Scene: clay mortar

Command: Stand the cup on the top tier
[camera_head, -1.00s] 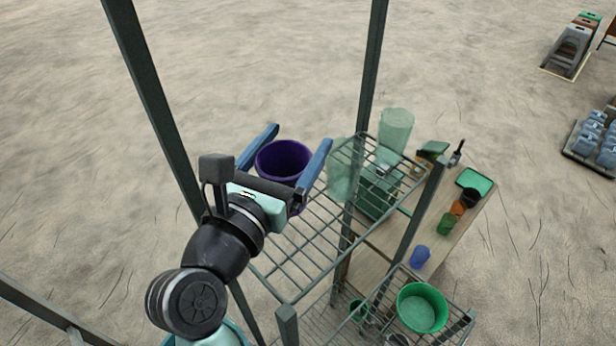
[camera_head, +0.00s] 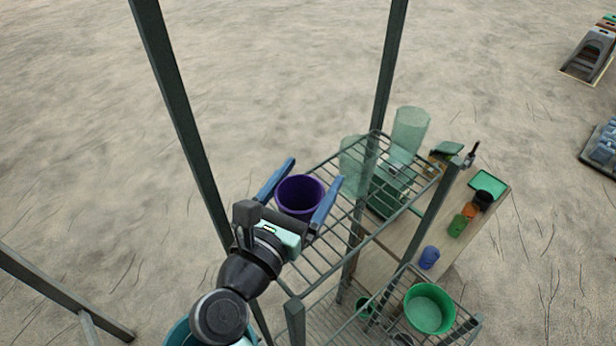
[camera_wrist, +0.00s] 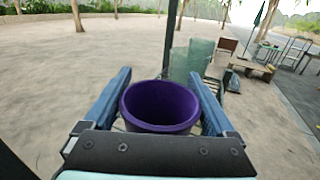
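The purple cup (camera_head: 300,197) is upright, with its open mouth up. It is between the two blue fingers of my gripper (camera_head: 315,172), which lie along its sides and look shut on it. In the wrist view the cup (camera_wrist: 160,106) fills the space between the fingers, close to both. The cup is over the left part of the rack's wire top tier (camera_head: 345,228). Its base is hidden, so I cannot tell whether it touches the wires.
Two pale green translucent tumblers (camera_head: 410,135) (camera_head: 352,165) stand at the tier's far right. Tall dark posts (camera_head: 178,100) (camera_head: 388,75) rise at its corners. A lower basket holds a green bowl (camera_head: 430,308). A wooden table (camera_head: 415,235) with small cups is on the right. Bare wires lie right of the cup.

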